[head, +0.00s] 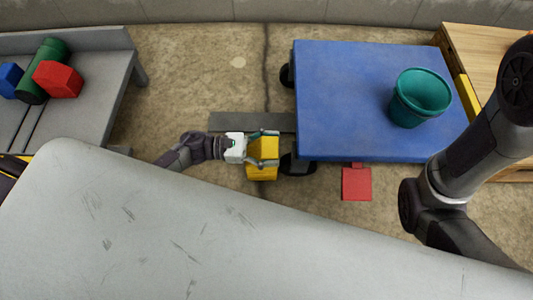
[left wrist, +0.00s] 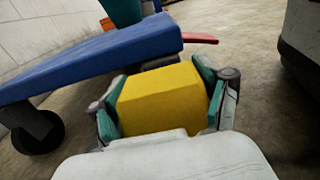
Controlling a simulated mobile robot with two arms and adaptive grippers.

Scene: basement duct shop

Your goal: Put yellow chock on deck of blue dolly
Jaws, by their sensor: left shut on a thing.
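The yellow chock (head: 262,166) is between the fingers of my left gripper (head: 264,147), which is shut on it. It also shows in the left wrist view (left wrist: 163,98), with a teal pad against each side. The blue dolly (head: 350,125) stands to the right of the gripper in the head view. The chock is beside the dolly's left edge, apart from its deck. In the left wrist view the dolly's deck (left wrist: 95,60) lies beyond the chock, to the upper left. My right arm is at the right of the head view; its gripper is not in view.
A teal bucket (head: 419,98) stands on the dolly's right half; the deck's left half is clear. A red pedal (head: 356,184) juts from the dolly's front. A grey bench (head: 95,55) with red, green and blue items is at left. A wooden cabinet (head: 480,45) is behind right.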

